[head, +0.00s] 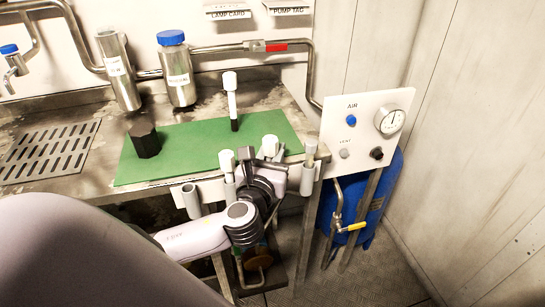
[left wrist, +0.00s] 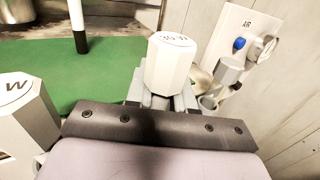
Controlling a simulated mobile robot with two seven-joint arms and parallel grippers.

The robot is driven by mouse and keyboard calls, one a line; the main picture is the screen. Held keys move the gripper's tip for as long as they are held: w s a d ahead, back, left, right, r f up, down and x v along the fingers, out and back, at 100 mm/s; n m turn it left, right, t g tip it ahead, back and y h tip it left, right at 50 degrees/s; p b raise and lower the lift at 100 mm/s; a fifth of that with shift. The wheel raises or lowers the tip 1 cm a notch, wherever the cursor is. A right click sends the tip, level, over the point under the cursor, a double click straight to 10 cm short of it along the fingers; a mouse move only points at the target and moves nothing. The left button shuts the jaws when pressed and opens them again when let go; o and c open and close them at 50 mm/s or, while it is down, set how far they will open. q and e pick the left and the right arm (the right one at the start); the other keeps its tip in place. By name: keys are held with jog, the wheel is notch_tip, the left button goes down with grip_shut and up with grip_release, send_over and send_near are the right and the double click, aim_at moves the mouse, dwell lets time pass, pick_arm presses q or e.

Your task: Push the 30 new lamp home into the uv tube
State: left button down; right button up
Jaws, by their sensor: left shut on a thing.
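My left gripper (head: 268,168) is at the front edge of the bench, by a row of grey holders. In the left wrist view its jaws (left wrist: 160,97) are shut on a white hexagonal-headed lamp (left wrist: 172,65), with dark partly readable marking on its top. This lamp also shows in the head view (head: 270,146). Its lower part is hidden, so I cannot tell whether it sits in a holder. An upright steel tube (head: 120,72) with a white label stands at the back of the bench; I cannot tell whether this is the uv tube. My right gripper is not in view.
A white rod with a dark lower end (head: 232,100) stands on the green mat (head: 185,140), beside a black hexagonal cap (head: 145,140). A blue-lidded steel canister (head: 178,75) stands behind. The air gauge panel (head: 365,130) is at right.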

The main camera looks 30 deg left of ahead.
pick_arm(q)
notch_tip(320, 180, up, 18)
jog(key=p, duration=0.4)
jog(key=shift+r, duration=0.1)
jog(key=c, duration=1.6)
grip_release()
jog(key=shift+c, duration=1.3)
